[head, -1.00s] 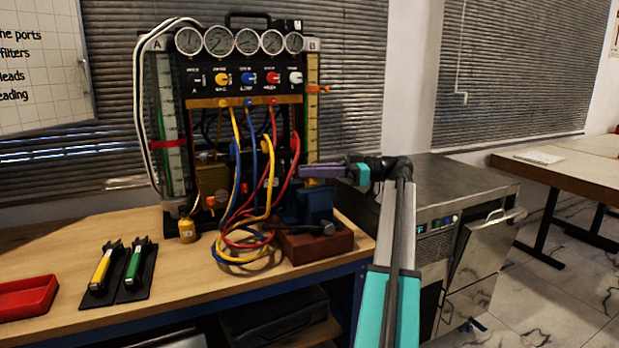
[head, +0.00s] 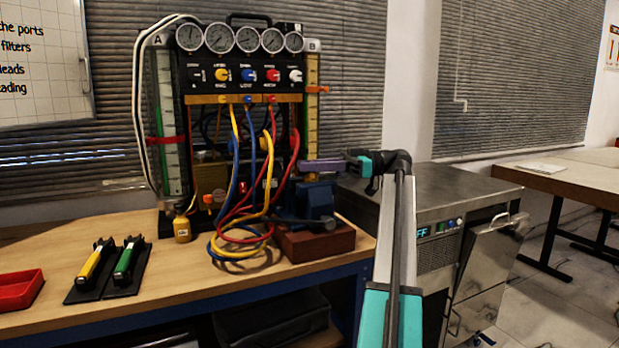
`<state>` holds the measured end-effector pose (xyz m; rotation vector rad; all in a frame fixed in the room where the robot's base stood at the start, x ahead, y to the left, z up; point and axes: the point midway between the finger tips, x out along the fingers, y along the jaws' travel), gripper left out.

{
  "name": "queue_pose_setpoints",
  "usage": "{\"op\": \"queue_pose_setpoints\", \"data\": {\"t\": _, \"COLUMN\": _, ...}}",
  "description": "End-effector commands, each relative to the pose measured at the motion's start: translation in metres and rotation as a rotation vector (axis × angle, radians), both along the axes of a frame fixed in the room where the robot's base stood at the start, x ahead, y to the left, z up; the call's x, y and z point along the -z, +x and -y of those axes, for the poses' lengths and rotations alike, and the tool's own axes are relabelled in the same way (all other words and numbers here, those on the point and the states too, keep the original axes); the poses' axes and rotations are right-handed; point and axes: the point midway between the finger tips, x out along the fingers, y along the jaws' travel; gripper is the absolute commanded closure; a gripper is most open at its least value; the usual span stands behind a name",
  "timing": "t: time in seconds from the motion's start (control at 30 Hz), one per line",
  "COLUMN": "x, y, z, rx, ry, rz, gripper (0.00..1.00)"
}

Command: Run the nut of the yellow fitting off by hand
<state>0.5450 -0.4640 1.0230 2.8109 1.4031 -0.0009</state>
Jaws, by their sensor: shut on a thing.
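The gauge rig (head: 243,87) stands on the bench with a yellow hose (head: 235,139) hanging from its front strip, below a yellow knob (head: 221,75). The yellow fitting and its nut are too small to single out for sure. My gripper (head: 303,166) reaches in from the right, level, at the rig's lower right side and above the blue vise (head: 316,198). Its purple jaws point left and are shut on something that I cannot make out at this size. Red hose runs close to the left of the jaw tips.
Blue and red hoses (head: 250,160) tangle with the yellow one before the rig. The vise sits on a red-brown block (head: 315,243). Yellow and green tools (head: 88,264) lie on black mats at left, beside a red tray (head: 20,289). A steel machine (head: 430,195) stands at right.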

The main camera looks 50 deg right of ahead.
Motion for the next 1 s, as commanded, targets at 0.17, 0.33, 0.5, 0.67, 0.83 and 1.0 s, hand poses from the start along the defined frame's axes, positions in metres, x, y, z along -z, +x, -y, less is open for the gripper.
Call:
{"op": "queue_pose_setpoints", "data": {"t": 0.17, "x": 0.0043, "y": 0.0016, "z": 0.0021, "rx": -0.015, "ry": 0.000, "rz": 0.004, "gripper": 1.00}}
{"op": "queue_pose_setpoints", "data": {"t": 0.33, "x": 0.0038, "y": 0.0016, "z": 0.0018, "rx": -0.030, "ry": 0.000, "rz": 0.004, "gripper": 1.00}}
{"op": "queue_pose_setpoints", "data": {"t": 0.5, "x": 0.0029, "y": 0.0016, "z": 0.0017, "rx": -0.043, "ry": 0.000, "rz": 0.003, "gripper": 1.00}}
{"op": "queue_pose_setpoints", "data": {"t": 0.67, "x": 0.0013, "y": 0.0014, "z": 0.0012, "rx": -0.051, "ry": 0.000, "rz": 0.004, "gripper": 1.00}}
{"op": "queue_pose_setpoints", "data": {"t": 0.83, "x": 0.0002, "y": 0.0013, "z": 0.0008, "rx": -0.057, "ry": 0.000, "rz": 0.003, "gripper": 1.00}}
{"op": "queue_pose_setpoints", "data": {"t": 1.0, "x": -0.0006, "y": 0.0011, "z": 0.0005, "rx": -0.058, "ry": 0.001, "rz": 0.002, "gripper": 1.00}}
